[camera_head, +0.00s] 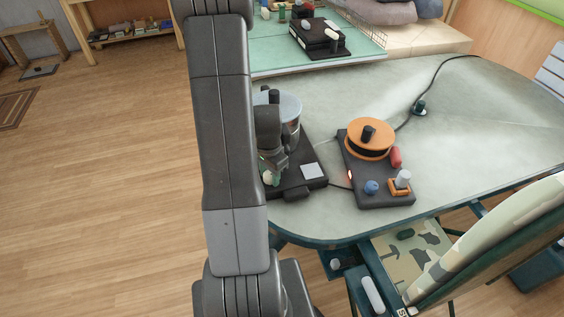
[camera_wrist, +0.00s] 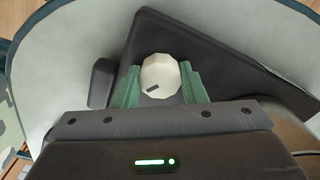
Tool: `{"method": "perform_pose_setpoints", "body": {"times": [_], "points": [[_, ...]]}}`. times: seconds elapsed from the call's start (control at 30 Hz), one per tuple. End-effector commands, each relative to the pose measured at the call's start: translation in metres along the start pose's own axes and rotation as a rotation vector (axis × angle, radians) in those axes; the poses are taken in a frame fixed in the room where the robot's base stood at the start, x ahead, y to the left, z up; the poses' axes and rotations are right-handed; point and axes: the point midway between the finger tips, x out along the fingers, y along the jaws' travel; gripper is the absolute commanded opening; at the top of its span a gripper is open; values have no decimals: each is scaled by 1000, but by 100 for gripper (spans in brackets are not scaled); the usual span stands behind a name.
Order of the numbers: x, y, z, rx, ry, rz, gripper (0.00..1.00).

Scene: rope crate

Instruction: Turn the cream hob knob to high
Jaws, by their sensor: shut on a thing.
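The cream hob knob (camera_wrist: 158,72) sits at the edge of a dark hob (camera_wrist: 222,68) in the wrist view. A short dark mark shows on its face, at the side nearest my gripper. The green fingers of my gripper (camera_wrist: 160,80) are shut on the knob, one on each side. In the head view the same dark hob (camera_head: 314,184) is on the table, partly hidden behind my arm. My gripper (camera_head: 271,172) is low at its near left part, and only a little of the cream knob (camera_head: 267,178) shows there.
A grey pot (camera_head: 291,106) stands on this hob. A cable crosses the table (camera_head: 470,110). A camouflage chair (camera_head: 490,250) stands at the near right.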

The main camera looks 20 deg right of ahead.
Motion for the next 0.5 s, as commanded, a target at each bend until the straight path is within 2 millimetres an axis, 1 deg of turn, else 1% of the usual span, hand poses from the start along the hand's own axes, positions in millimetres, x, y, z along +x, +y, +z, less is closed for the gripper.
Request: {"method": "perform_pose_setpoints", "body": {"times": [0.03,0.1,0.37,0.5], "points": [[1,1,0,0,-2,2,40],[1,1,0,-1,-1,2,52],[0,0,0,-3,0,1,52],[-4,0,0,-3,0,0,52]]}}
